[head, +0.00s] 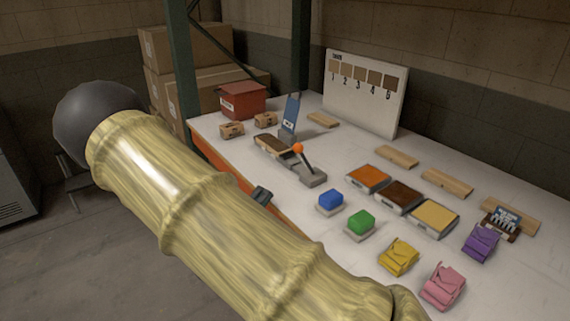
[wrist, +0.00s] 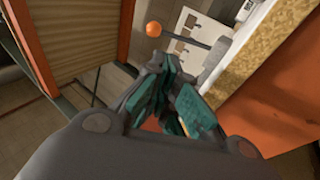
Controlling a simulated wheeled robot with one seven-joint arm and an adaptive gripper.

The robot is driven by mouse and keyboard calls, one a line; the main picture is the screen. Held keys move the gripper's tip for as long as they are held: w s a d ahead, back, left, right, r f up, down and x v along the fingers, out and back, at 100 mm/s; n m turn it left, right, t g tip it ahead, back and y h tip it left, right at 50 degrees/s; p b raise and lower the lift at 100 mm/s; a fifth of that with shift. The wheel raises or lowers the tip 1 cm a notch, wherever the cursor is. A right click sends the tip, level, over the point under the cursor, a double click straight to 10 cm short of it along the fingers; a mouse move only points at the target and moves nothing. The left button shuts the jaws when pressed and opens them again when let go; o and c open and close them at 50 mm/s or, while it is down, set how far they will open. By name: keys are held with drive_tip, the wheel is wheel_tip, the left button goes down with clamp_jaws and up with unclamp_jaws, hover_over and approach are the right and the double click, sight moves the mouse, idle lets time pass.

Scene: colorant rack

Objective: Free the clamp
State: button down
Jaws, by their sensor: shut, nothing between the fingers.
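The clamp (head: 313,175) is a grey block on the white worktop with a dark lever tilted up to the left, ending in an orange ball knob (head: 298,148). It stands at the near end of a tray with a brown slab (head: 272,145). In the wrist view the orange knob (wrist: 153,29) and its dark lever show beyond the fingertips. My gripper (head: 262,194) is at the table's front edge, left of and apart from the clamp, mostly hidden by my arm. In the wrist view my gripper (wrist: 165,85) has its teal-padded fingers shut and empty.
Blue (head: 330,201) and green (head: 360,223) blocks stand in front of the clamp. A blue upright piece (head: 290,114) and red box (head: 242,99) are behind it. Several colour trays, wooden strips and small bags fill the right side. A green post (head: 182,75) rises at the left.

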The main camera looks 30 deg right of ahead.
sight(305, 159)
drive_tip(key=shift+s+d+f+b, duration=0.15)
drive_tip(key=shift+s+f+b, duration=0.25)
drive_tip(key=shift+f+b, duration=0.2)
drive_tip(key=shift+w, duration=0.1)
drive_tip(key=p+x, duration=0.3)
drive_tip(key=x, duration=1.1)
drive_tip(key=shift+d+r+g+p, duration=0.1)
drive_tip(key=shift+r+g+p, duration=0.15)
drive_tip(key=shift+g+p, duration=0.05)
